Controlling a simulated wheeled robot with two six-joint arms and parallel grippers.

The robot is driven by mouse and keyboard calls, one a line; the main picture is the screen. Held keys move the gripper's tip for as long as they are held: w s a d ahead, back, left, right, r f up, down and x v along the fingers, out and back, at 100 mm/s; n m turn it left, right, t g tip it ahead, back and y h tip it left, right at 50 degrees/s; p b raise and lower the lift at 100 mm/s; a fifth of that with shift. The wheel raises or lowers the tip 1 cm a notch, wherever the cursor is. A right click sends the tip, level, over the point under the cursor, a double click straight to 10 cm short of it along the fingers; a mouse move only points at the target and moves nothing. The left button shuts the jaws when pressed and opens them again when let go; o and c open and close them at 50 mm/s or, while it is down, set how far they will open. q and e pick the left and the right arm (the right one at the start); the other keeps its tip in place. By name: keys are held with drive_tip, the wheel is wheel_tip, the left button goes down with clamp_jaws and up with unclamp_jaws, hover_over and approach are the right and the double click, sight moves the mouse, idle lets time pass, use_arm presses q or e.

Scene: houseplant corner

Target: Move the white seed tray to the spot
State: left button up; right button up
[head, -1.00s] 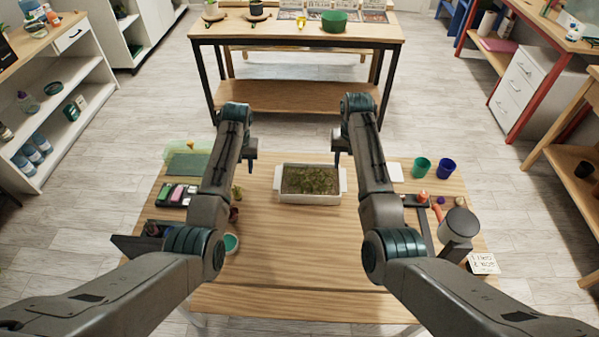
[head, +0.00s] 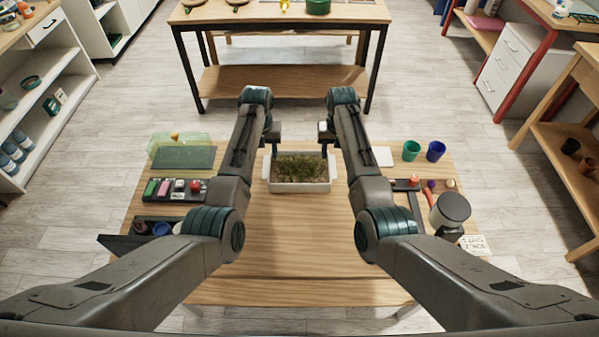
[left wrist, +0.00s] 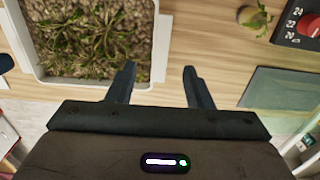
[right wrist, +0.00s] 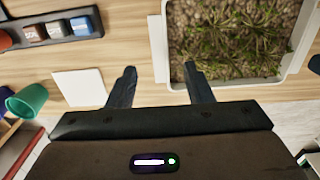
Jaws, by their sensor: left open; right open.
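The white seed tray (head: 300,187), filled with soil and small green plants, sits on the wooden table with a handle at each end. My left gripper (head: 272,142) is open at the tray's left end. In the left wrist view its fingers (left wrist: 160,72) are on either side of the tray's end handle (left wrist: 161,45). My right gripper (head: 327,142) is open at the right end. In the right wrist view its fingers (right wrist: 160,72) are on either side of the other handle (right wrist: 158,48). Contact cannot be told. I cannot make out a marked spot.
A dark green mat (head: 185,158) and a row of small items (head: 175,190) lie left. A white square (head: 382,156), green cup (head: 411,151), blue cup (head: 436,151) and dark canister (head: 450,212) are right. The table's front middle (head: 290,245) is clear.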

sight(266, 166)
use_arm(q)
wheel_tip(266, 166, down, 6)
drive_tip(key=shift+f, duration=0.1)
use_arm(e)
wheel_tip(266, 166, down, 6)
drive_tip(key=shift+f, duration=0.15)
use_arm(q)
clamp_jaws()
use_arm(e)
clamp_jaws()
